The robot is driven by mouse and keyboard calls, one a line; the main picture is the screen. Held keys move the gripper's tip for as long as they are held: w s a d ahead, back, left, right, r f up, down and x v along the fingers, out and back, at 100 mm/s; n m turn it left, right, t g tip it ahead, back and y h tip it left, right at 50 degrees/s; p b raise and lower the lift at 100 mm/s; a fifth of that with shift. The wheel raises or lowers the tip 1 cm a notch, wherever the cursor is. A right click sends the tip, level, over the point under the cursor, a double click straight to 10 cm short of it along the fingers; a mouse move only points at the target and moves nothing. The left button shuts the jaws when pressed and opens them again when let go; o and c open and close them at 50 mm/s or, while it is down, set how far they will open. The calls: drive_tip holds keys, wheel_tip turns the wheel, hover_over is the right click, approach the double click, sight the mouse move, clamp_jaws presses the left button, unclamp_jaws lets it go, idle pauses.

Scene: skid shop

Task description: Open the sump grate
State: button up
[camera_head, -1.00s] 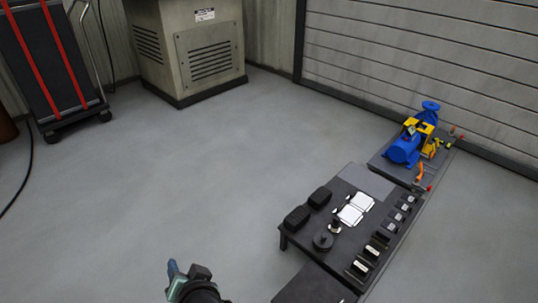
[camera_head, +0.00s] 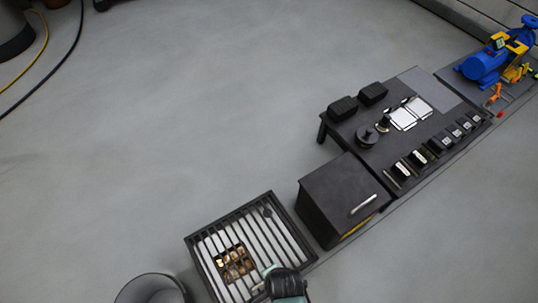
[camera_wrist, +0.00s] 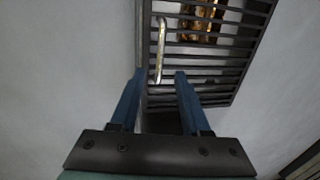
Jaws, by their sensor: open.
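The sump grate (camera_head: 294,225) is a dark barred square lying flat at the bottom middle of the head view. Brown and gold lumps (camera_head: 232,263) show through a gap in its bars. My gripper (camera_head: 263,281) is over the grate's near edge, its fingers partly hidden by the wrist. In the wrist view the grate (camera_wrist: 217,58) fills the upper right. A slim metal handle (camera_wrist: 161,48) stands along its left side. My gripper (camera_wrist: 159,74) is open and empty, with blue fingertips apart at the handle's near end. I cannot tell whether they touch it.
A round bin (camera_head: 150,289) stands left of the grate. A black cabinet (camera_head: 342,198) with a pale handle stands right of it. A dark table (camera_head: 352,144) with small parts and a blue pump (camera_head: 487,66) lie beyond.

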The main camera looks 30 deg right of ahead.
drive_tip(key=f+b, duration=0.1)
drive_tip(key=f, duration=0.1)
drive_tip(key=w+f+b, duration=0.1)
drive_tip(key=f+b, duration=0.1)
drive_tip(key=f, duration=0.1)
drive_tip(key=f+b, duration=0.2)
drive_tip(key=f, duration=0.1)
drive_tip(key=shift+w+f, duration=0.1)
drive_tip(key=shift+w, duration=0.25)
clamp_jaws()
idle(1.0)
